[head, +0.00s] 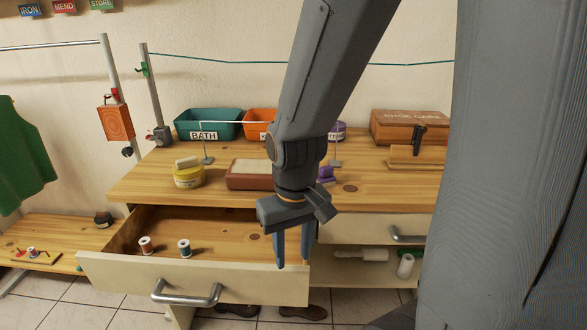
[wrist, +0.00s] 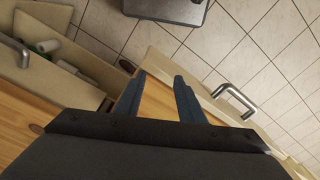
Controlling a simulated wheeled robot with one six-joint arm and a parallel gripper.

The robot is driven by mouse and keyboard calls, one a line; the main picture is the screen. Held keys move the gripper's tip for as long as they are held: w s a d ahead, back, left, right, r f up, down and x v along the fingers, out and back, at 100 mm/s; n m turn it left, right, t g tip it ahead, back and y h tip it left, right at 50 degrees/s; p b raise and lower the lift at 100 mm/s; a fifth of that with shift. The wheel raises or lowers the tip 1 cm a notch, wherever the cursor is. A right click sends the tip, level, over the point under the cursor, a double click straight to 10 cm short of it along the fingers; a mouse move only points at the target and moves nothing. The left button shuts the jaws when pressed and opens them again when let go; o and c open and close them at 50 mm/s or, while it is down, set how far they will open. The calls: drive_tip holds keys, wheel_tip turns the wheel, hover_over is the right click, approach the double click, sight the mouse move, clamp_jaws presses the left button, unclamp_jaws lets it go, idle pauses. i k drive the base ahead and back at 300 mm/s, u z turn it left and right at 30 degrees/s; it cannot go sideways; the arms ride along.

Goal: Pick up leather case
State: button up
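I cannot make out a thing that is surely the leather case. A reddish-brown block with a pale top (head: 250,176) lies on the workbench, partly behind my arm; I cannot tell if it is the case. My gripper (head: 293,262) points down at the right end of the open drawer (head: 115,268). Its two fingers are apart with nothing between them. In the wrist view my gripper (wrist: 160,77) is also open, with bare drawer wood (wrist: 157,104) between the fingers. Part of the drawer is hidden behind the gripper.
Two thread spools (head: 146,245) (head: 184,247) lie in the drawer's left half. A yellow tin (head: 188,177), a teal BATH bin (head: 222,125) and a wooden SHOE CARE box (head: 410,126) stand on the workbench. Shoes (head: 303,312) are on the tiled floor below. A white roll (head: 405,266) lies at right.

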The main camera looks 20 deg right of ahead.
sight(244, 174)
drive_tip(key=z, duration=0.1)
drive_tip(key=k, duration=0.5)
drive_tip(key=u, duration=1.1)
drive_tip(key=i, duration=0.7)
drive_tip(key=z, duration=1.15)
drive_tip(key=i, duration=0.5)
